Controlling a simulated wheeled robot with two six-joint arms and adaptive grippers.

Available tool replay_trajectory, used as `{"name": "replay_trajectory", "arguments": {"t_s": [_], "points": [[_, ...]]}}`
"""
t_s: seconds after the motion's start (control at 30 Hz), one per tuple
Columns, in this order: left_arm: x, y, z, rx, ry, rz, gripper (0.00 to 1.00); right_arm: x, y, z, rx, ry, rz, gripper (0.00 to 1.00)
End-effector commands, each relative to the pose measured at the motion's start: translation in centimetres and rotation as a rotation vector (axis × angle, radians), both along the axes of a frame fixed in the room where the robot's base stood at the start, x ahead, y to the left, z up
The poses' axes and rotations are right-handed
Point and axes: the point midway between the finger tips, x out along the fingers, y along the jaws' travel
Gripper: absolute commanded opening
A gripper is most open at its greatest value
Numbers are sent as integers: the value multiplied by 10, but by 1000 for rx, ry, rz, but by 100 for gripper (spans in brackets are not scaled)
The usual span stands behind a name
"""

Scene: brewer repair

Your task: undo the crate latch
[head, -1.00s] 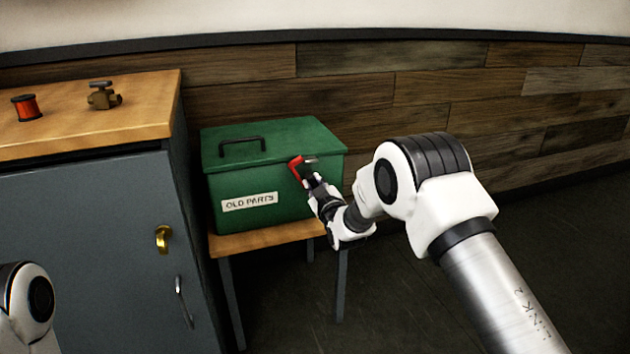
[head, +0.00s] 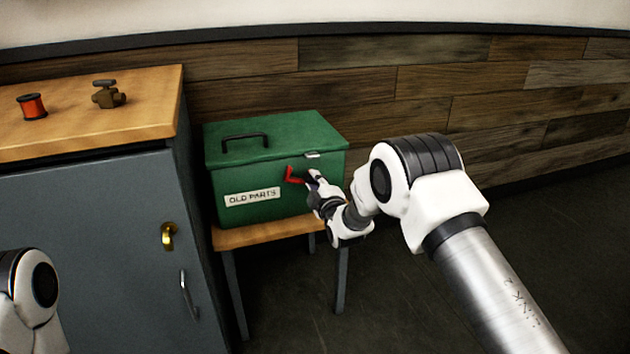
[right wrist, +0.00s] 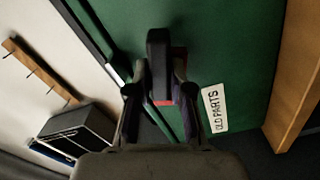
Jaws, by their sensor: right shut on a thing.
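The green crate (head: 262,168) with the "OLD PARTS" label stands with its lid shut, a dark handle on top. It also shows in the right wrist view (right wrist: 225,50). The red latch (head: 292,176) is on the crate's front at the right, below a small silver catch (head: 312,155) at the lid's edge. The latch looks swung down and clear of the catch. My right gripper (head: 309,180) is shut on the latch; in the right wrist view a bit of red (right wrist: 163,102) shows between its fingers. My left gripper is out of the head view.
The crate sits on a small wooden stand (head: 262,233). A grey cabinet (head: 85,240) with a wooden top stands close on the left, bearing an orange spool (head: 32,106) and a brown valve (head: 108,94). The floor to the right is clear.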

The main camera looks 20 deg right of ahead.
Motion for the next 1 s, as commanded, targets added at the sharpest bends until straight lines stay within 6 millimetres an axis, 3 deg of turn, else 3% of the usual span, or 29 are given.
{"name": "replay_trajectory", "arguments": {"t_s": [0.5, 0.53, 0.57, 0.6, 0.87, 1.0], "points": [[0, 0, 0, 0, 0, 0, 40, 0, 1, 0, -23, 0, 1, 0], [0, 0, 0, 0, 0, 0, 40, 0, 1, 0, -23, 0, 1, 31], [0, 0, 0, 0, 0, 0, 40, 0, 1, 0, -23, 0, 1, 42], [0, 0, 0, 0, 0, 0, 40, 0, 0, 0, -23, 0, 1, 46], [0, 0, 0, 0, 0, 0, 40, 0, 0, 0, -21, 0, 1, 46], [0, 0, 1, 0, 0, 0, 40, -11, 0, -1, -21, 2, 0, 46]]}}
